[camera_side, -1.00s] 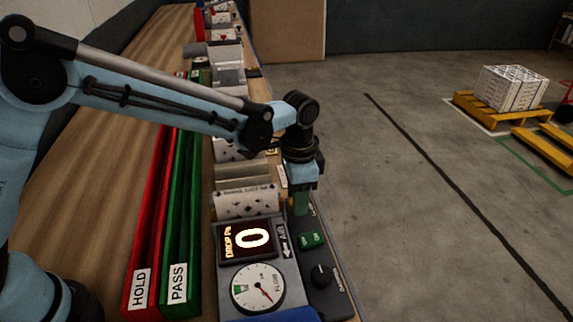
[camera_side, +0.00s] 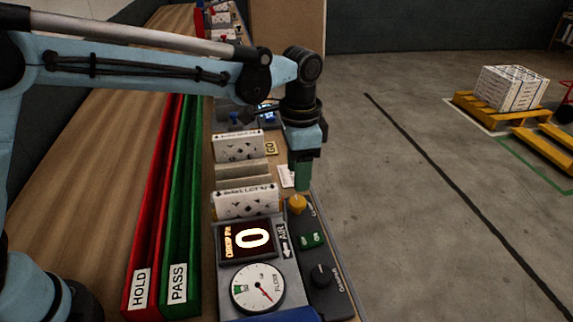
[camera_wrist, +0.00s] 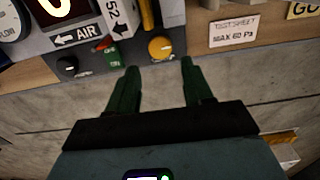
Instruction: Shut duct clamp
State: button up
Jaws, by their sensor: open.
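A yellow knob (camera_side: 297,204) sits at the far end of the dark control strip beside the test unit. I cannot read its label clearly, so I cannot tell for sure that it works the duct clamp. In the wrist view, the knob (camera_wrist: 161,48) shows beyond and between my two green fingertips. My gripper (camera_side: 302,187) points down just above the knob, open and empty. The fingers (camera_wrist: 159,66) are apart, with nothing between them. A white filter box (camera_side: 246,204) stands at the unit, left of the knob.
The display (camera_side: 245,240) reads 0, above a round flow gauge (camera_side: 258,288). Red HOLD (camera_side: 141,285) and green PASS (camera_side: 180,280) channels lie left.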

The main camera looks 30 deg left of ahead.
jog(key=shift+r, duration=2.45)
jog(key=s+a+r+n+t, duration=0.2)
jog(key=s+a, duration=0.1)
jog(key=a, duration=0.3)
jog(key=s+a+r+n+t, duration=0.1)
jog(key=s+a+n+t, duration=0.15)
jog(key=s+a, duration=0.2)
jog(key=s+a+f+n+t, duration=0.2)
jog(key=s+a+f+n, duration=0.2)
jog(key=s+a, duration=0.3)
jog(key=shift+s+a+f+n+t, duration=0.15)
jog(key=shift+s+a+n+t, duration=0.05)
jog(key=shift+a+n+t, duration=0.2)
